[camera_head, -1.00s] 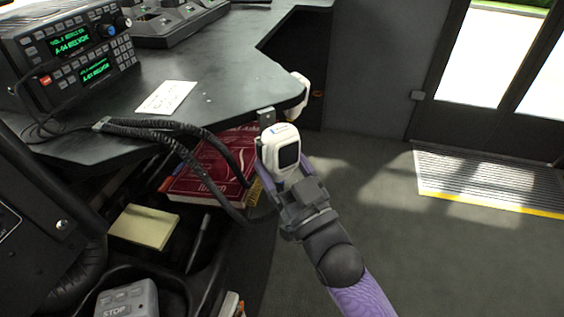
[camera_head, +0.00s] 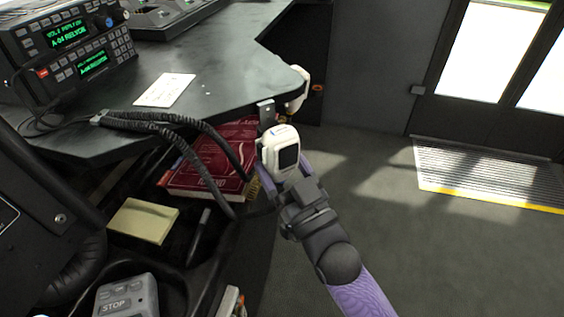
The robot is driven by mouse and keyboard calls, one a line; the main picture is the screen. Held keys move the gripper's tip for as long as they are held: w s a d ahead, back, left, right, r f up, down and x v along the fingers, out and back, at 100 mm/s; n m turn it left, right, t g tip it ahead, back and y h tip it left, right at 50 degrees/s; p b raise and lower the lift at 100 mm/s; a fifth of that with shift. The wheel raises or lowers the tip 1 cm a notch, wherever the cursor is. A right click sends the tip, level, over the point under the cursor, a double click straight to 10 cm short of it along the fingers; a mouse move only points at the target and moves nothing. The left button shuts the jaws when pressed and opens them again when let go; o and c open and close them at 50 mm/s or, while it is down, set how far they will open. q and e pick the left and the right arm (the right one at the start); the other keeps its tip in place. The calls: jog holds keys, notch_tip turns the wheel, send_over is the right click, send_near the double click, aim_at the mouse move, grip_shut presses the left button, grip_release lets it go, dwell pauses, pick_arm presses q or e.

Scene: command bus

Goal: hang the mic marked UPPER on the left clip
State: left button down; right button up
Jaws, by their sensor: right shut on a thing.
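A white hand mic (camera_head: 273,146) with a dark square face sits in my right gripper (camera_head: 283,172), which is shut on it. No mark on it is readable. A small metal clip (camera_head: 266,112) stands at the desk's front edge, just above and behind the held mic's top; the mic overlaps its lower part, and I cannot tell if they touch. A second white mic (camera_head: 299,93) is at the desk's right edge, partly hidden by the desk; its clip is not visible. My left gripper is out of view.
The dark desk (camera_head: 225,65) bears a green-lit radio (camera_head: 70,50) and a white card (camera_head: 165,90). Coiled black cords (camera_head: 190,130) drape over its edge. Below are a red book (camera_head: 215,165), a yellow pad (camera_head: 143,221) and a STOP box (camera_head: 127,297). Open floor (camera_head: 400,240) lies right.

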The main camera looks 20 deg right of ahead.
jog(key=o, duration=0.9)
